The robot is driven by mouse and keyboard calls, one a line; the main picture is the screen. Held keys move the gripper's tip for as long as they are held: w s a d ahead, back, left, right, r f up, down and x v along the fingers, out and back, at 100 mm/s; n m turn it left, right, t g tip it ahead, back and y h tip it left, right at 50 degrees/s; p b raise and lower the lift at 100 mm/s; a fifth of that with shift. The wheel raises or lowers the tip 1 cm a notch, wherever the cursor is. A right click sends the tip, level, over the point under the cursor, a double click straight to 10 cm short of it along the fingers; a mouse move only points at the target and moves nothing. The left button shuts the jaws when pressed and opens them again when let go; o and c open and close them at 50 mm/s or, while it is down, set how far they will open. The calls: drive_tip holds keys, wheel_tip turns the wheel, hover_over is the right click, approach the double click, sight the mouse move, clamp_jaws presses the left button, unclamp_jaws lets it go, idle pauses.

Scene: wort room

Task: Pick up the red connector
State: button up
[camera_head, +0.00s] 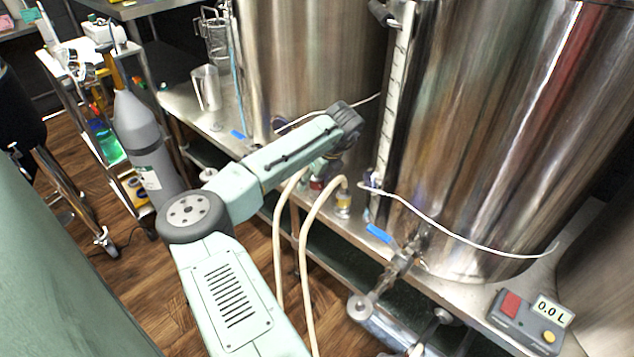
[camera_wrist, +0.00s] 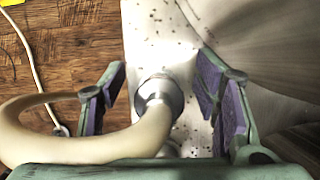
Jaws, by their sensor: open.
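A small red part, probably the red connector (camera_head: 317,184), shows below the end of my arm in the head view, at the top of a cream hose and partly hidden. In the wrist view my gripper (camera_wrist: 162,90) is open, with purple pads on both fingers. A cream hose (camera_wrist: 150,130) with a silvery metal fitting (camera_wrist: 160,92) lies between the fingers. No red shows on that fitting, and I cannot tell whether it belongs to the red connector. The pads look apart from the fitting.
Large steel tanks (camera_head: 490,130) stand close behind and to the right of my arm on a metal bench (camera_head: 225,130). A second cream hose (camera_head: 306,240) has a yellow fitting (camera_head: 343,201). A grey cylinder (camera_head: 145,150) is left.

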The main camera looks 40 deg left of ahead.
clamp_jaws()
idle(0.7)
